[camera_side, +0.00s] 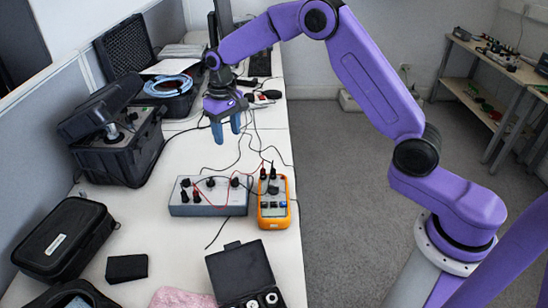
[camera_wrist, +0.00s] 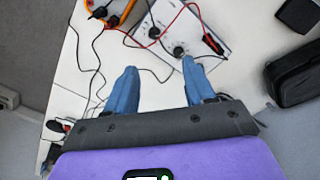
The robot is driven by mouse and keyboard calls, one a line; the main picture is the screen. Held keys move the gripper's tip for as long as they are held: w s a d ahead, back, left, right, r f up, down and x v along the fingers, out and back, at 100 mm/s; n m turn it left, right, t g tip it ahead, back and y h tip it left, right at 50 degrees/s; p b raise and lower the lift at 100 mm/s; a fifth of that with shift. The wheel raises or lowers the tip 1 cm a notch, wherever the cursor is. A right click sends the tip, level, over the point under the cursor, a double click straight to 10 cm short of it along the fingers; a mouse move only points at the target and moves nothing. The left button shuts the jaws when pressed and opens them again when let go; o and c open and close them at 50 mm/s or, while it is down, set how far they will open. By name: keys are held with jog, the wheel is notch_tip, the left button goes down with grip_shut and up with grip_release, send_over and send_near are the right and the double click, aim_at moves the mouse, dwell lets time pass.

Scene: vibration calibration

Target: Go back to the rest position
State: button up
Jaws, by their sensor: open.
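My gripper (camera_side: 226,128) hangs from my purple arm above the white table, with blue fingers pointing down. In the wrist view my gripper (camera_wrist: 160,92) shows its two blue fingers spread apart with nothing between them. It is open and empty, above and beyond the grey box (camera_side: 209,208) with black knobs and cables. The orange multimeter (camera_side: 273,213) lies just right of that box, with a red and a black lead plugged in. In the wrist view the grey box (camera_wrist: 212,42) is at the top, and part of the multimeter (camera_wrist: 92,8) shows at the top edge.
An open black case (camera_side: 122,143) and a shut black case (camera_side: 64,238) stand along the left partition. A small open case (camera_side: 240,270) is at the front. A black block (camera_side: 127,268) lies near it. Loose cables cross the table below my gripper. The grey floor (camera_side: 345,200) is clear.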

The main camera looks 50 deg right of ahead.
jog(key=s+a+r+n, duration=0.2)
jog(key=s+r+n, duration=0.1)
jog(key=s, duration=0.6)
jog(key=s+a+r+n, duration=0.2)
jog(key=s+r, duration=0.2)
jog(key=s, duration=0.6)
jog(key=s+d+n, duration=0.3)
jog(key=s+d, duration=0.1)
jog(key=s, duration=0.7)
jog(key=s+d+n, duration=0.3)
jog(key=s+d, duration=0.1)
jog(key=s, duration=0.7)
jog(key=shift+s+d+f+n, duration=0.2)
jog(key=shift+d+n, duration=0.1)
jog(key=shift+n, duration=0.1)
jog(key=shift+w+r, duration=0.1)
